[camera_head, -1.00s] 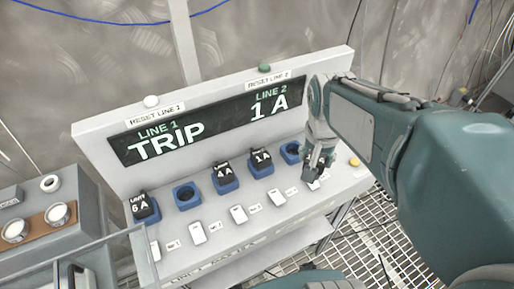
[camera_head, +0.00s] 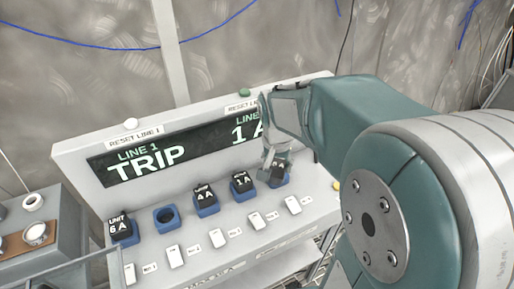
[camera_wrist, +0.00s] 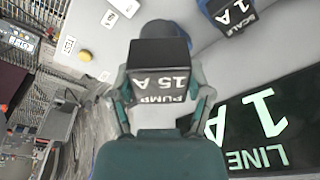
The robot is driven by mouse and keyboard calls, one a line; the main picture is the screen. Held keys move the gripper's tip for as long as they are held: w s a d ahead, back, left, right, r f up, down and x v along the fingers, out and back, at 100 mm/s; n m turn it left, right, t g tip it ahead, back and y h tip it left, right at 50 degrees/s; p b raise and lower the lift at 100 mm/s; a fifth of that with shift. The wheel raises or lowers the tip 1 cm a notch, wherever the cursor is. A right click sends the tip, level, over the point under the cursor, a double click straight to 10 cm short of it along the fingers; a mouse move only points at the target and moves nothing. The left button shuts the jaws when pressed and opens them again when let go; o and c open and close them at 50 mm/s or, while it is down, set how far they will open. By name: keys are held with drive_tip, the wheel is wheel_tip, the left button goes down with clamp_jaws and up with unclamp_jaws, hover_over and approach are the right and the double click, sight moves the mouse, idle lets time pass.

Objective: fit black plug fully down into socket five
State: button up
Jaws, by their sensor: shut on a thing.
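My gripper (camera_head: 274,172) is shut on the black plug (camera_wrist: 158,68), whose label reads PUMP 15 A in the wrist view. In the head view the gripper points down at socket five (camera_head: 283,182), the rightmost blue socket in the row. The fingers and plug cover most of that socket. In the wrist view a dark blue-grey rounded part (camera_wrist: 165,27) shows just beyond the plug, probably the socket. The plug is over or partly in the socket; I cannot tell how deep it sits.
Plugs marked 6 A (camera_head: 119,228), 4 A (camera_head: 205,197) and 1 A (camera_head: 242,184) stand in other sockets; the second socket (camera_head: 166,217) is empty. White switches line the front. The display panel (camera_head: 135,168), showing TRIP and 1 A, rises close behind.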

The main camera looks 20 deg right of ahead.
drive_tip(key=w+d+f, duration=0.1)
drive_tip(key=w+f, duration=0.1)
drive_tip(key=w+d+f, duration=0.1)
drive_tip(key=w+f, duration=0.1)
drive_tip(key=w+d+f, duration=0.2)
drive_tip(key=shift+w+f, duration=0.15)
drive_tip(key=shift+w+a+f, duration=0.25)
drive_tip(key=shift+w+f, duration=0.05)
drive_tip(key=shift+f, duration=0.05)
drive_tip(key=shift+s+d+f, duration=0.1)
drive_tip(key=shift+d+f, duration=0.2)
drive_tip(key=shift+f, duration=0.6)
drive_tip(key=shift+d+f, duration=0.25)
drive_tip(key=shift+f, duration=0.6)
drive_tip(key=o, duration=1.2)
drive_tip(key=shift+a, duration=0.2)
drive_tip(key=shift+r, duration=0.1)
